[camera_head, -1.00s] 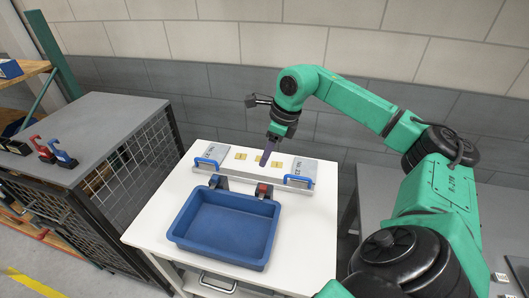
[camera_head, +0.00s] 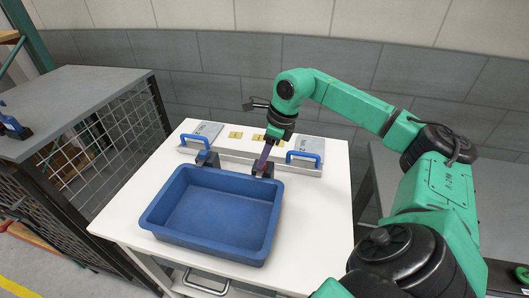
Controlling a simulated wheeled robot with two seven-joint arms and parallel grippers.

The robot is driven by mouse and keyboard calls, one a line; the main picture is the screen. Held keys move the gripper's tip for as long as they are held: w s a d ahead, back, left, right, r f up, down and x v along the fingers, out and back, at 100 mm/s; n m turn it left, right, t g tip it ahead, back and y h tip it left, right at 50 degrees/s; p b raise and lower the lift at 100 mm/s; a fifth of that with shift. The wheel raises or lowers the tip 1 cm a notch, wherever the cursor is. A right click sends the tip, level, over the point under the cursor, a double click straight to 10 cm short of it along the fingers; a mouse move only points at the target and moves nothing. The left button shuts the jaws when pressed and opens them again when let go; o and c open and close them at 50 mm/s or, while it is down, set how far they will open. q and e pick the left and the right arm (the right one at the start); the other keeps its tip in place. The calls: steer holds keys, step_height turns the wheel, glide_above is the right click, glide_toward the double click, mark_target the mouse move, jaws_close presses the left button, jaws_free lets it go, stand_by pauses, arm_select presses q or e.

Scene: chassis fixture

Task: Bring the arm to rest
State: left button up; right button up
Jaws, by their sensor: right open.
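My right arm (camera_head: 355,105), green with black joints, reaches in from the right over the white table. My right gripper (camera_head: 264,162) points down, open, above the front edge of the fixture plate (camera_head: 237,157). Its fingers overlap a small dark block with a red part (camera_head: 262,170) in the picture; I cannot tell whether they touch it. The plate carries two blue handles (camera_head: 303,157) and yellow labels (camera_head: 235,135). My left gripper does not show.
An empty blue tray (camera_head: 215,215) sits on the white table (camera_head: 330,205) in front of the plate. A dark mesh cage with a grey top (camera_head: 70,95) stands at left. A grey bench (camera_head: 400,180) is at right. A wall runs behind.

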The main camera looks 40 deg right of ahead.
steer(key=shift+f, duration=0.95)
steer(key=shift+r, duration=0.1)
jaws_close()
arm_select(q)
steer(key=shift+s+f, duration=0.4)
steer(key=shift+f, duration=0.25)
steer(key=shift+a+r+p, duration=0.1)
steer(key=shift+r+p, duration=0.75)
arm_select(e)
steer(key=shift+w+d+r, duration=0.15)
steer(key=shift+w+d, duration=0.65)
steer(key=shift+d, duration=0.2)
steer(key=shift+o, duration=1.2)
jaws_free()
steer(key=shift+s, duration=0.1)
